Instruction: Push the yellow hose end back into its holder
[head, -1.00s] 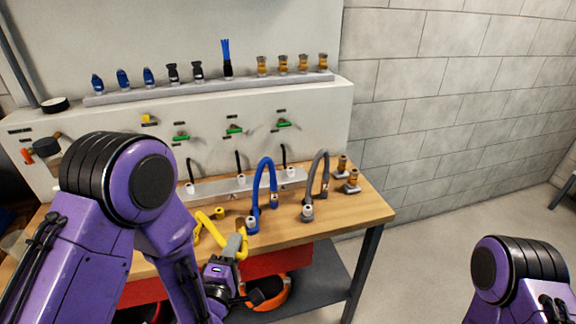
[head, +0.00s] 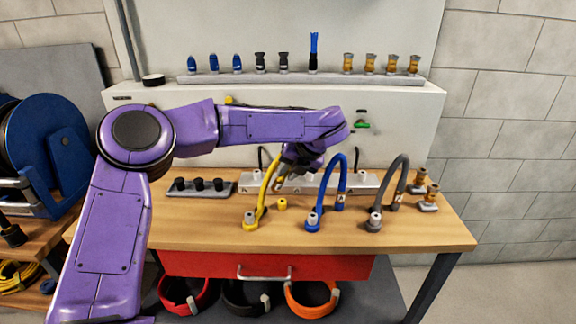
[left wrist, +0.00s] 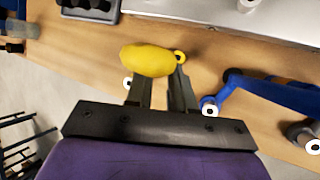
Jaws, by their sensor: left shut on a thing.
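The yellow hose (head: 267,190) rises from its base (head: 250,221) on the bench and leans up to the right. My left gripper (head: 285,175) is shut on its upper end, above the bench top. In the left wrist view the yellow hose (left wrist: 147,60) shows as a rounded piece across the fingertips (left wrist: 157,82). A small yellow fitting (head: 282,203), which looks like the holder, stands on the bench just below and apart from the gripper. It also shows in the left wrist view (left wrist: 180,57), beside the hose. The hose's very tip is hard to make out. My right gripper is out of view.
A blue hose (head: 328,185) and a grey hose (head: 390,185) arch up to the right. A metal block (head: 312,187) lies behind, and a rack with black plugs (head: 200,186) to the left. The bench front (head: 190,232) is clear.

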